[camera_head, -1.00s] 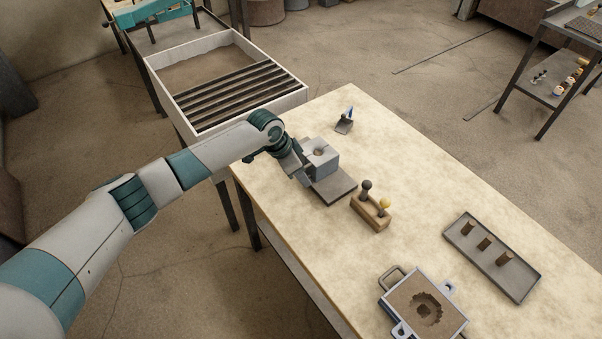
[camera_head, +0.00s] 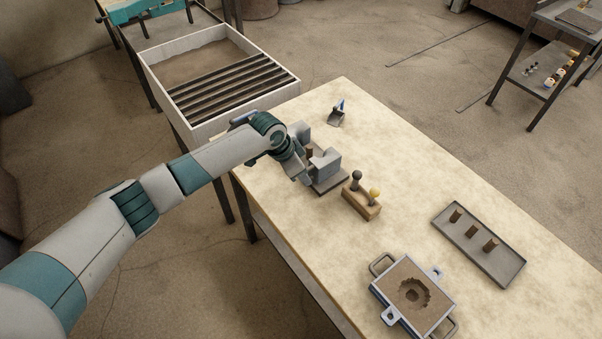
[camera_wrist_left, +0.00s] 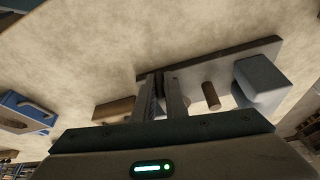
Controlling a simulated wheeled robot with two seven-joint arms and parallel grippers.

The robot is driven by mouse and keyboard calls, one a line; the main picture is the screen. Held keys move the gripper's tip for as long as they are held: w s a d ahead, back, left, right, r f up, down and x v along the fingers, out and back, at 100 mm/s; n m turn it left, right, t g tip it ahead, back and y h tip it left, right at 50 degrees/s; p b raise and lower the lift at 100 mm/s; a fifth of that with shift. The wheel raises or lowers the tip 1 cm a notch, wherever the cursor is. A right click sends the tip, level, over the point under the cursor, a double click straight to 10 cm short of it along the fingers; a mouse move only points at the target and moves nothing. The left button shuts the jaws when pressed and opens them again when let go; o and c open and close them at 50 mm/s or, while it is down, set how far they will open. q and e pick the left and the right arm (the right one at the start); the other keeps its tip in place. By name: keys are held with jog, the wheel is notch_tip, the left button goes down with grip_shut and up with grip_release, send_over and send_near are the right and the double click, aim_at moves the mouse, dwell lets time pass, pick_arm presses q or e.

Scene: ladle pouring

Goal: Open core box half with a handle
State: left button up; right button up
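The grey core box stands on a dark base plate (camera_head: 331,183) at the table's left edge, its halves apart. The near half (camera_head: 327,164) is beside my left gripper (camera_head: 304,176); the far half (camera_head: 303,131) stands behind. A brown core (camera_head: 309,152) stands upright between them. The left wrist view shows the core (camera_wrist_left: 211,96), the far half (camera_wrist_left: 262,80) and the plate (camera_wrist_left: 220,58). There my left gripper's fingers (camera_wrist_left: 162,97) are close together around a dark part, apparently the near half's handle, mostly hidden. My right gripper is not in view.
A wooden block with two knobbed tools (camera_head: 361,206) stands just right of the plate. A blue-framed sand mould (camera_head: 388,293) is at the front, a tray (camera_head: 470,262) with brown cores at right. A small brush and pan (camera_head: 337,115) lie behind. The table's middle is clear.

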pick_arm(q)
jog(key=o, duration=0.3)
jog(key=shift+f, duration=0.15)
jog(key=shift+o, duration=0.2)
jog(key=shift+d, duration=0.15)
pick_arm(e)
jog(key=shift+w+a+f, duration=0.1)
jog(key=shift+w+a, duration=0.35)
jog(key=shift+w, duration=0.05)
pick_arm(q)
jog(key=shift+a+r, duration=0.3)
jog(key=shift+r, duration=0.15)
jog(key=b+v, duration=0.4)
jog(key=v, duration=1.2)
jog(key=shift+d+r, duration=0.2)
jog(key=shift+r, duration=0.1)
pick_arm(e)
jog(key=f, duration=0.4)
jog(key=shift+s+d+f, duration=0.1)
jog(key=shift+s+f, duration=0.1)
pick_arm(q)
jog(key=shift+s+f, duration=0.1)
jog(key=shift+s, duration=0.1)
